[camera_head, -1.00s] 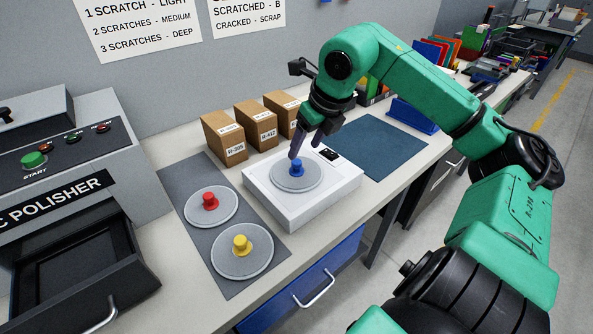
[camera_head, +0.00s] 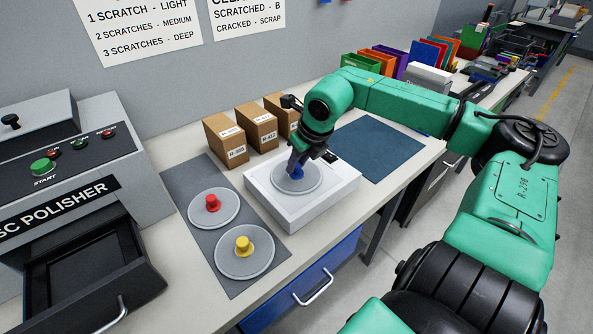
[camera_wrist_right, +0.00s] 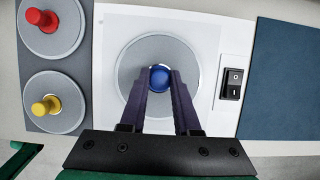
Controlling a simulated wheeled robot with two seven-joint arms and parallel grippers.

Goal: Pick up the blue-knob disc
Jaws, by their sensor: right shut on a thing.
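The blue-knob disc (camera_head: 284,181) is a round grey plate with a blue knob, lying on a white box-like device with a black switch (camera_head: 258,201). In the right wrist view the blue knob (camera_wrist_right: 159,77) sits between the tips of my two fingers, with the grey plate around it. My right gripper (camera_head: 297,170) points down over the disc and is shut on its knob; the fingers partly hide the knob in the head view. I cannot see a gap between the disc and the white device. My left gripper is not in view.
A red-knob disc (camera_head: 213,208) and a yellow-knob disc (camera_head: 243,251) lie on a grey mat (camera_head: 190,186) to the left. Several cardboard boxes (camera_head: 226,140) stand behind. A disc polisher with an open drawer (camera_head: 95,270) is at far left. A blue mat (camera_head: 385,148) lies clear at right.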

